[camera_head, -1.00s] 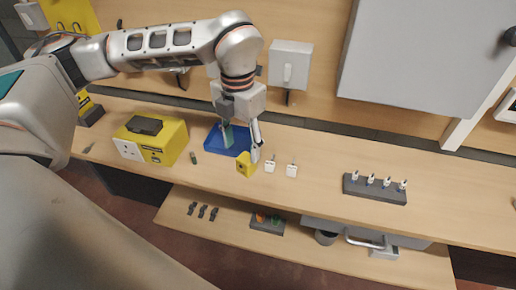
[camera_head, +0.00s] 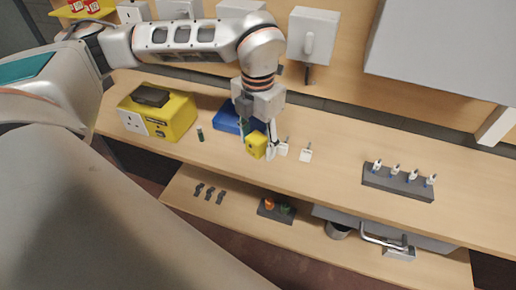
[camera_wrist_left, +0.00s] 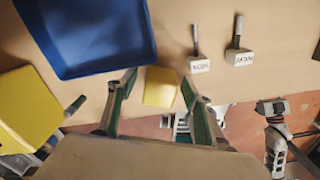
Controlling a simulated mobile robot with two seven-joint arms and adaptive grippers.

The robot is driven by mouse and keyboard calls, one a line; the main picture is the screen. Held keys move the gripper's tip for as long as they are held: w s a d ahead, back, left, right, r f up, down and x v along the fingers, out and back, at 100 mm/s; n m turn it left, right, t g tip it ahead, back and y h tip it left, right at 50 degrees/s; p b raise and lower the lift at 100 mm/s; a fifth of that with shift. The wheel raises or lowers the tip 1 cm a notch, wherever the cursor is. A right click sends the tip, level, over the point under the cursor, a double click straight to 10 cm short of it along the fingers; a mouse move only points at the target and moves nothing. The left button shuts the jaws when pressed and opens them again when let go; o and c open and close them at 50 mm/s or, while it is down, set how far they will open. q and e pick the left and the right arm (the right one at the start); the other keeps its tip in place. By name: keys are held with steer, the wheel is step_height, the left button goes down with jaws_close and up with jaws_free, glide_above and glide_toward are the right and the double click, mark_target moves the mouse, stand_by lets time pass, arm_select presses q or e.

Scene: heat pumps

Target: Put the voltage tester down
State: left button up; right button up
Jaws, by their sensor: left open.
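A small yellow block-shaped thing (camera_head: 256,145), which looks like the voltage tester, is at the front part of the workbench, just in front of the blue tray (camera_head: 226,121). My left gripper (camera_head: 258,143) points down over it, open. In the left wrist view the yellow thing (camera_wrist_left: 160,86) shows between the two green-padded fingers, with gaps at both sides. Its underside is hidden, so I cannot tell whether it touches the bench. My right gripper is not in view.
A big yellow box (camera_head: 174,118) with a socket stands at the left. Two white labelled tags (camera_wrist_left: 240,57) lie close to the right finger. A grey block (camera_head: 398,182) with several white-topped pieces is further right. Bare bench lies between.

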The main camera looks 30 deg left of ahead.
mark_target(258, 137)
arm_select(q)
steer(key=shift+c, duration=0.7)
steer(key=c, duration=1.2)
step_height(258, 137, up, 20)
steer(key=shift+p, duration=0.8)
